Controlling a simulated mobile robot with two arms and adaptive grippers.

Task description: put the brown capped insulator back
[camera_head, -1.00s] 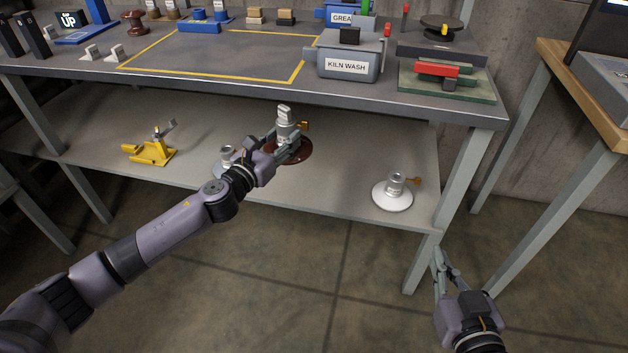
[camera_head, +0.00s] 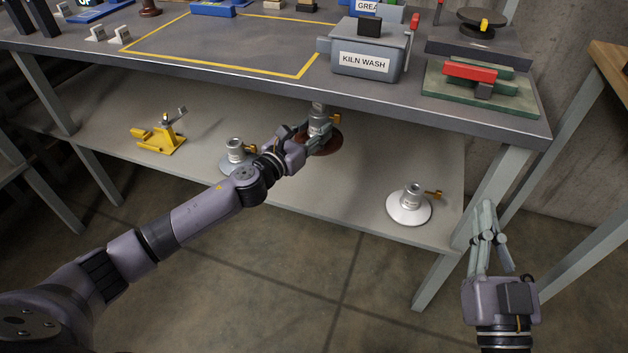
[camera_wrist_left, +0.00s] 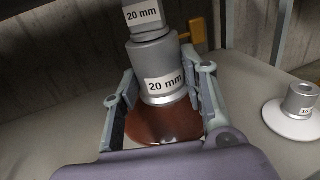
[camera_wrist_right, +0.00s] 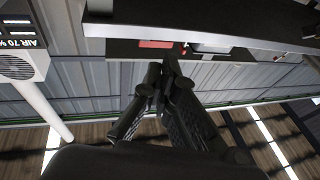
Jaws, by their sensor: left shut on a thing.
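The brown capped insulator (camera_head: 322,142) has a wide brown disc and a grey metal cap. It is upright at the lower shelf (camera_head: 290,185), under the tabletop, whose front edge hides its top in the head view. My left gripper (camera_head: 312,140) is shut on it. In the left wrist view the fingers (camera_wrist_left: 165,100) lie on both sides of the cap (camera_wrist_left: 160,65), which bears "20 mm" labels, above the brown disc (camera_wrist_left: 165,125). I cannot tell whether the disc touches the shelf. My right gripper (camera_head: 487,225) is empty and looks shut, right of the bench.
White insulators stand on the shelf to the right (camera_head: 409,205) and left (camera_head: 236,155). A yellow clamp tool (camera_head: 160,138) is further left. The tabletop has a yellow-outlined area (camera_head: 230,45), a KILN WASH box (camera_head: 367,55) and a green-based fixture (camera_head: 480,88). A bench leg (camera_head: 445,260) is near my right gripper.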

